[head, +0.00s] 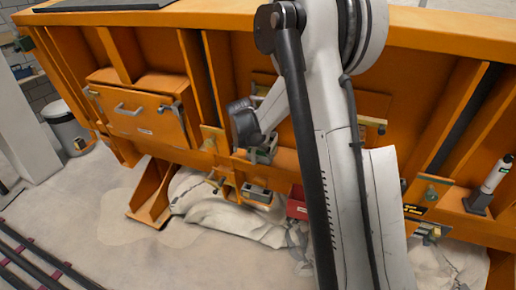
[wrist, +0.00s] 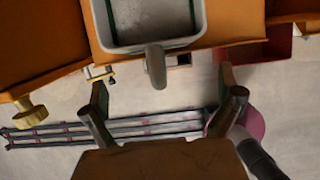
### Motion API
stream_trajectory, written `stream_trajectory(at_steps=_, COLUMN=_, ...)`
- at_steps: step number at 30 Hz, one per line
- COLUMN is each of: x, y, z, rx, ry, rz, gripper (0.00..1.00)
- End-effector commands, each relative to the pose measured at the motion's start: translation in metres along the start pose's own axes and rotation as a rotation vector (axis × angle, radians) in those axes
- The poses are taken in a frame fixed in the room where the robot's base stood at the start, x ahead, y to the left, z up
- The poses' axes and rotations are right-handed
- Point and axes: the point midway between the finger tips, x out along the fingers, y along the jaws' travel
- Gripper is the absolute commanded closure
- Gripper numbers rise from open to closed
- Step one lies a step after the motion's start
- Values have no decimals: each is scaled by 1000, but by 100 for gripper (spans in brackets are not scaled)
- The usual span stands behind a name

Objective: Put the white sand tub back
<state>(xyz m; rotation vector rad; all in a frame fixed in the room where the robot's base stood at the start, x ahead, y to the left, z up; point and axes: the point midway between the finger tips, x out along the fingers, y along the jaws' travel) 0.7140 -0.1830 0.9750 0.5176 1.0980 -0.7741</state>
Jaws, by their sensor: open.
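A pale grey-white tub (wrist: 196,40) with a short rounded handle (wrist: 155,68) shows at the top middle of the wrist view. It sits at an orange ledge (wrist: 235,38), and its inside looks dark and greenish. My gripper (wrist: 162,80) is open, with its two fingers apart on either side of the handle's line. The handle points toward the gap, and I see no finger touching it. In the head view my gripper (head: 262,152) is at the orange frame, partly hidden by my arm. A small grey box (head: 257,194), possibly the tub, shows just below it.
A red bin (wrist: 266,46) is right of the tub; a red box (head: 297,204) also shows in the head view. A yellow knob (wrist: 30,113) is at left. Rails (wrist: 110,128) run along the floor.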

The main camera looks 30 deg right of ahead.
Motion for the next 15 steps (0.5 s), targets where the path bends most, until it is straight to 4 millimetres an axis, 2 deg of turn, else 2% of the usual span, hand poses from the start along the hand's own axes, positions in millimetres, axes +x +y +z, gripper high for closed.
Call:
stream_trajectory(at_steps=1, x=-4, y=1, z=-11, rx=-3, ry=0, rz=1, gripper=0)
stream_trajectory(at_steps=6, x=-14, y=1, z=-34, rx=-2, ry=0, rz=1, gripper=0)
stream_trajectory(at_steps=11, x=-19, y=0, z=-45, rx=1, ry=0, rz=0, gripper=0)
stream_trajectory(at_steps=15, x=-33, y=-1, z=-50, rx=50, ry=-1, rz=11, gripper=0)
